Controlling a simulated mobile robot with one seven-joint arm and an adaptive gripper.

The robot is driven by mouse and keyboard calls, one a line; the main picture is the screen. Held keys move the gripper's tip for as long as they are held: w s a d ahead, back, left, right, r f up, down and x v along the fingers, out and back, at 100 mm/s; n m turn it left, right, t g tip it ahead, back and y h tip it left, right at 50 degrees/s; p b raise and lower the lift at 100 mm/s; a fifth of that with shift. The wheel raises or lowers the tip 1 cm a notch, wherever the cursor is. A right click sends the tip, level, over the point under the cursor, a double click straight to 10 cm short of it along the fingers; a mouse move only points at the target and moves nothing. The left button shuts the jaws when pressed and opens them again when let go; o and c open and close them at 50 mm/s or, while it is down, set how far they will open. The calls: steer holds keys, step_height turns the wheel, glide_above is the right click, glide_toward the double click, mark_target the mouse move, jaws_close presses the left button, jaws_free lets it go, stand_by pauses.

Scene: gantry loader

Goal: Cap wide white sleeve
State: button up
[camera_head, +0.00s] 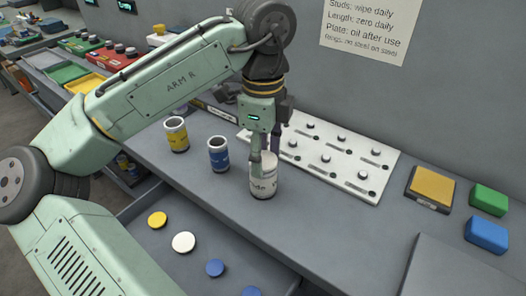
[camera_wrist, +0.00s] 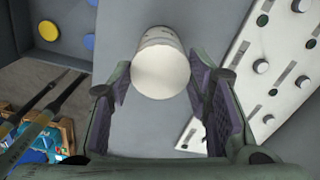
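The wide white sleeve (camera_head: 263,188) stands upright on the grey bench, with dark lettering low on its side. In the wrist view its top shows as a plain pale disc (camera_wrist: 161,72), closed over like a white cap, with the sleeve's side (camera_wrist: 158,36) beyond it. My gripper (camera_head: 265,157) points down at the sleeve's top. In the wrist view my gripper (camera_wrist: 158,78) is open, one finger on each side of the disc, with narrow gaps. A white cap (camera_head: 183,242) lies in the open drawer (camera_head: 135,213).
A yellow sleeve (camera_head: 177,135) and a blue sleeve (camera_head: 218,155) stand left of the white one. The drawer also holds a yellow cap (camera_head: 157,220) and blue caps (camera_head: 215,268). A white studded plate (camera_head: 348,187) lies close behind. A yellow pad (camera_head: 432,186) and green and blue blocks sit right.

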steer(key=o, duration=0.5)
steer(key=shift+o, duration=0.2)
step_height(320, 180, up, 12)
stand_by(0.4)
steer(key=shift+f, duration=0.1)
